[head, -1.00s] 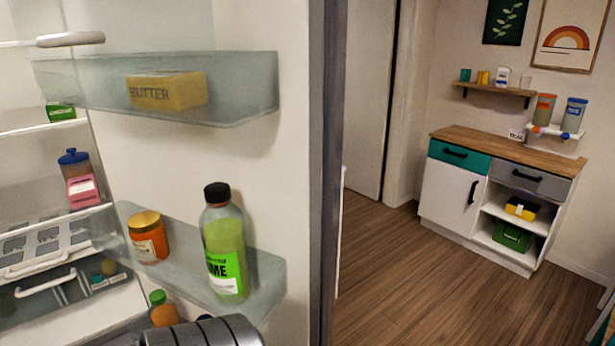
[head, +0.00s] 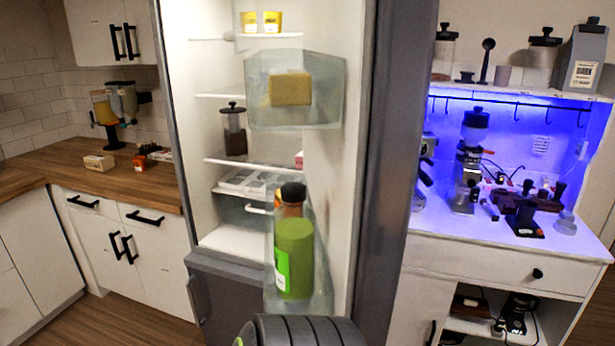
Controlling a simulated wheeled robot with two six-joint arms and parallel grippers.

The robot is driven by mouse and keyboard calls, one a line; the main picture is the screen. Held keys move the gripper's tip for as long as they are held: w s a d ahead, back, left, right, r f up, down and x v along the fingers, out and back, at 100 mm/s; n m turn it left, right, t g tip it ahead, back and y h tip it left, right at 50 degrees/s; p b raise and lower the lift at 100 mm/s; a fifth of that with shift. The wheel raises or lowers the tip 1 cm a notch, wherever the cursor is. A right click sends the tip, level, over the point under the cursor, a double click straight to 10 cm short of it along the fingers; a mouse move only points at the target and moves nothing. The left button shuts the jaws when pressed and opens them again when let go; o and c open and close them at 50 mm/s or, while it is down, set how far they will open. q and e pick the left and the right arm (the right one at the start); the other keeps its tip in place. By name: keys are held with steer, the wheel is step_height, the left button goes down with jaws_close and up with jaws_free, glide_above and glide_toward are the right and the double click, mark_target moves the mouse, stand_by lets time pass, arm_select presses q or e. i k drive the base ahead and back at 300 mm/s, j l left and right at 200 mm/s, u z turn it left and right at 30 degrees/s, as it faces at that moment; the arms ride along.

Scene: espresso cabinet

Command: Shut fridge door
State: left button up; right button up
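The fridge (head: 232,235) stands open in the middle of the head view, with its lit shelves showing. The fridge door (head: 392,150) is open at the right of the interior, its inner face partly turned toward me and its dark edge upright. An upper door bin (head: 330,90) holds a butter block (head: 290,89). A dark ribbed part of my own arm shows at the bottom centre, below the lower bin. Neither gripper's fingers are in view.
A wooden counter (head: 110,176) with dispensers stands left of the fridge. A white espresso cabinet (head: 500,265) with a grinder (head: 468,160) and blue light stands right of the door. Bare wooden floor (head: 140,318) shows at the lower left.

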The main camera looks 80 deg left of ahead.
mark_target(369, 63)
steer(key=i+u, duration=0.15)
steer(key=u, duration=0.3)
steer(key=i+u, duration=0.15)
steer(key=u, duration=0.3)
steer(key=i+l+u, duration=0.1)
steer(key=u, duration=0.4)
steer(key=i+l+u, duration=0.1)
steer(key=u, duration=0.35)
steer(key=i+l+u, duration=0.15)
steer(key=u, duration=0.25)
steer(key=i+l+u, duration=0.15)
steer(key=u, duration=0.3)
steer(key=i+l+u, duration=0.1)
steer(key=l+u, duration=0.15)
steer(key=u, duration=0.15)
steer(key=l+u, duration=0.25)
steer(key=u, duration=0.2)
steer(key=l+u, duration=0.1)
steer(key=l, duration=0.15)
